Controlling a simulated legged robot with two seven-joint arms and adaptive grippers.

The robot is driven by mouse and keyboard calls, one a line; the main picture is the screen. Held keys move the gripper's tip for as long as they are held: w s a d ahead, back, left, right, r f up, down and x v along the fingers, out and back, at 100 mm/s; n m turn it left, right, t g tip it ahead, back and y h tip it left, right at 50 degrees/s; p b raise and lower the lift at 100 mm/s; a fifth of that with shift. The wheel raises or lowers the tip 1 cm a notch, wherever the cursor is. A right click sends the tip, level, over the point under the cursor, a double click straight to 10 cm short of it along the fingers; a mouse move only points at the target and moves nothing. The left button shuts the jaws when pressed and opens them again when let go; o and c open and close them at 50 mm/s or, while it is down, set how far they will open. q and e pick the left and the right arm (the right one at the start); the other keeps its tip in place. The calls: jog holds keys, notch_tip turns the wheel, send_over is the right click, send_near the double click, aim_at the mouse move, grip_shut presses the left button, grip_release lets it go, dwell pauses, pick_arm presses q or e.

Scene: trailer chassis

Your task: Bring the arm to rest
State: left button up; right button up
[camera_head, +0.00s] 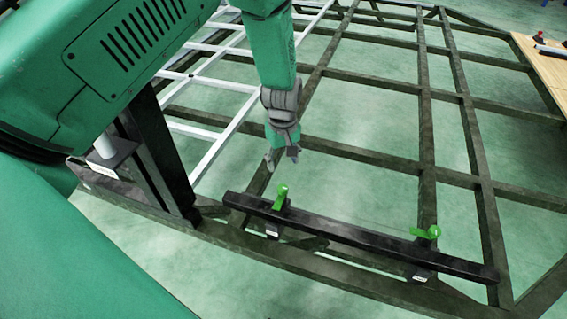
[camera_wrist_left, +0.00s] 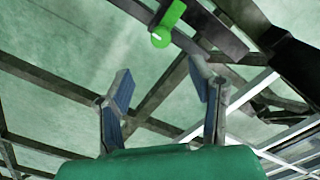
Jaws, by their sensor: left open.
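My left gripper (camera_head: 283,160) hangs at the end of the green arm, pointing down, above the chassis and just behind the left end of a black bar. It also shows in the left wrist view (camera_wrist_left: 162,92), with its two fingers spread apart and nothing between them. A green clamp handle (camera_head: 281,197) stands on the black bar (camera_head: 350,235), a short way below and in front of the fingertips. The same handle shows in the left wrist view (camera_wrist_left: 168,24), beyond the fingertips and apart from them. My right gripper is not in view.
A second green clamp handle (camera_head: 427,233) sits near the bar's right end. The dark chassis frame (camera_head: 400,170) has open gaps over a green floor. White rails (camera_head: 215,130) lie at the left. A wooden table (camera_head: 545,65) with small tools stands at the far right.

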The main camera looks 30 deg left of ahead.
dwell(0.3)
pick_arm(q)
jog(key=s+f+m+y, duration=0.1)
jog(key=s+f+m, duration=0.3)
jog(key=s, duration=0.5)
jog(key=s+f+m, duration=0.3)
jog(key=s+f, duration=0.1)
jog(key=s, duration=0.5)
jog(key=s+d+m, duration=0.1)
jog(key=s+m, duration=0.1)
jog(key=s, duration=0.4)
jog(key=s+d+r+m+h+p, duration=0.1)
jog(key=s+d+m, duration=0.1)
jog(key=s, duration=0.4)
jog(key=shift+s+d+r+m+t, duration=0.2)
jog(key=shift+r+m+t, duration=0.1)
jog(key=shift+m, duration=0.4)
jog(key=shift+w+f, duration=0.1)
jog(key=shift+w, duration=0.1)
